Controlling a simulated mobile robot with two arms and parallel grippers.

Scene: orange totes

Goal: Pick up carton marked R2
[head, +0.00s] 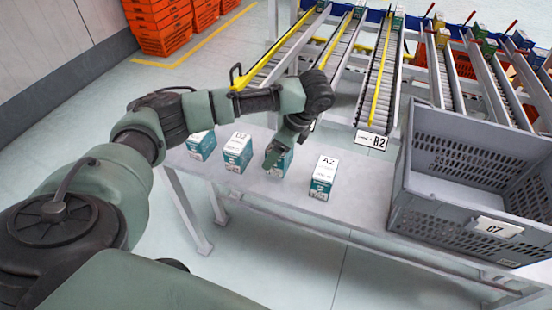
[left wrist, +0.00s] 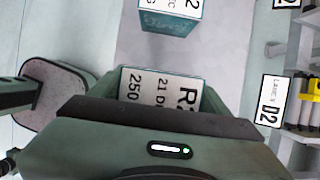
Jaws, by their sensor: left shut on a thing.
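A white-topped teal carton (head: 283,160) stands among others on the grey table. In the left wrist view its top label (left wrist: 160,90) shows a large R and the number 250; my gripper hides the rest of the large marking. My left gripper (head: 274,152) points down over this carton and is shut on it, with fingers along its sides. The carton appears to be at table level; I cannot tell whether it is lifted. My right gripper is in neither view.
A carton marked A2 (head: 323,178) stands to the right, and two more cartons (head: 238,152) (head: 201,145) to the left. A grey crate labelled C7 (head: 495,228) is at the table's right end. Roller lanes (head: 378,85) lie behind; orange totes (head: 160,25) are stacked far back.

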